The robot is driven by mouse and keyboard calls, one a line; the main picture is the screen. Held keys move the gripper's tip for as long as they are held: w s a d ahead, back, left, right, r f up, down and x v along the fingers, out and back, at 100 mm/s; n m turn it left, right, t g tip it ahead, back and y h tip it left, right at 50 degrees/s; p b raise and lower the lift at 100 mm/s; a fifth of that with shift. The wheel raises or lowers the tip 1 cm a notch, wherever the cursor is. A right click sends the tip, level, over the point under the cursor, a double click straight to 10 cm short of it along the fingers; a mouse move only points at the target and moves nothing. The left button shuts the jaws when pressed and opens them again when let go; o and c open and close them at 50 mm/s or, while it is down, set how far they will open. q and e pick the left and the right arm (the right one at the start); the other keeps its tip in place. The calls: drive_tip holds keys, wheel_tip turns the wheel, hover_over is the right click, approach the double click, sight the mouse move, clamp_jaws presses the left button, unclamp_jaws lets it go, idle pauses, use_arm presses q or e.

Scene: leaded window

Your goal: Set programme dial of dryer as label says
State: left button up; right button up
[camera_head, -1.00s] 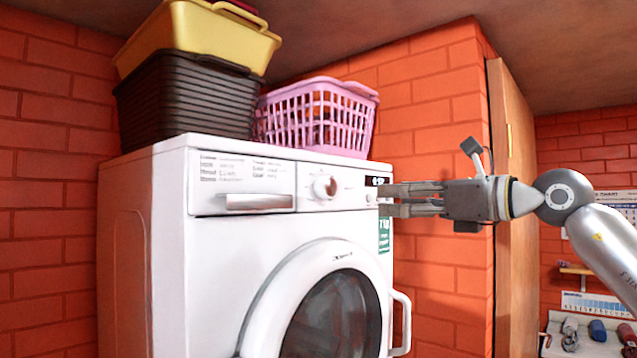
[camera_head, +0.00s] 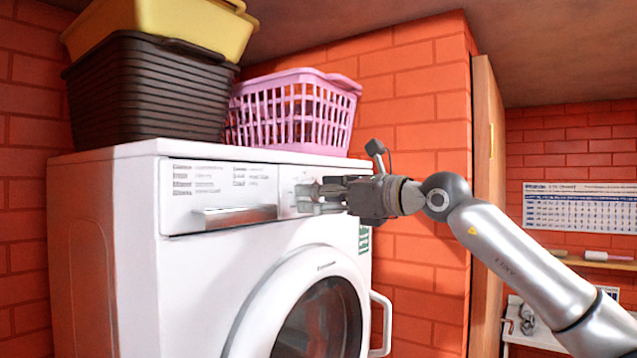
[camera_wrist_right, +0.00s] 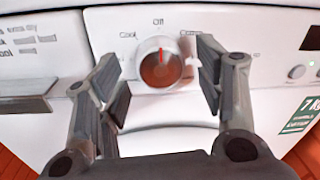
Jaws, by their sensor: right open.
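The white dryer (camera_head: 115,250) stands against the brick wall. Its programme dial (camera_wrist_right: 160,64) shows between my right fingers in the wrist view, with a red mark pointing up towards "Off"; "Cool" is printed to its upper left and a partly covered word to its upper right. In the head view the dial is mostly hidden by the fingers. My right gripper (camera_head: 308,198) is at the control panel, open, its fingertips (camera_wrist_right: 160,76) on either side of the dial with gaps visible. A printed label (camera_head: 220,178) is on the drawer front, too small to read. My left gripper is not in view.
A yellow basket (camera_head: 165,25) sits in a dark basket (camera_head: 150,95) on the dryer, beside a pink basket (camera_head: 295,112). A drawer handle (camera_head: 247,215) juts out left of the dial. The door handle (camera_head: 381,322) sticks out lower right.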

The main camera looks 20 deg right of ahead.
drive_tip(key=shift+w, duration=0.1)
drive_tip(key=shift+c, duration=1.7)
drive_tip(key=c, duration=0.7)
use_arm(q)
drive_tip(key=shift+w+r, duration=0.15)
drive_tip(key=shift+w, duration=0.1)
use_arm(e)
drive_tip(key=shift+o, duration=0.2)
